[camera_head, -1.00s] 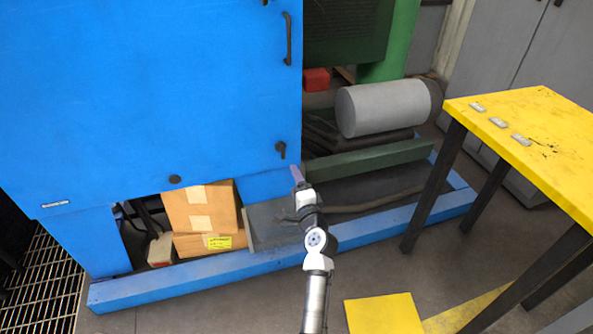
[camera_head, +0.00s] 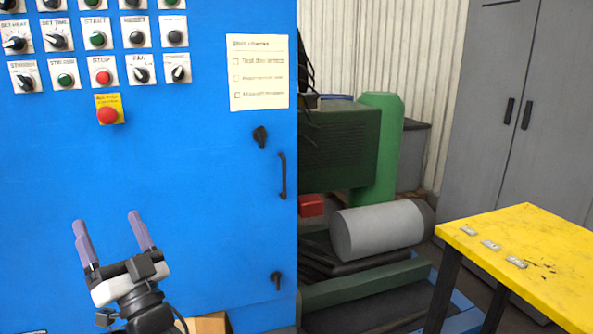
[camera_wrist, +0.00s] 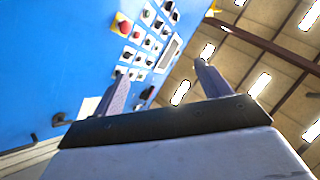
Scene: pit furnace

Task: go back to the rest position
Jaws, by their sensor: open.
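My gripper (camera_head: 112,236) is at the lower left of the head view, in front of the blue cabinet (camera_head: 215,180). Its two purple-grey fingers point up and stand wide apart, with nothing between them. In the wrist view the same fingers (camera_wrist: 160,85) are spread and empty, with the cabinet's button panel and a ceiling with bright lamps beyond them. The gripper appears apart from the cabinet face.
The cabinet carries rows of knobs and buttons, a red emergency stop (camera_head: 107,115), a paper checklist (camera_head: 258,72) and a door handle (camera_head: 283,176). A yellow table (camera_head: 530,250) stands at the right, before grey lockers (camera_head: 520,80). A grey cylinder (camera_head: 378,230) lies between.

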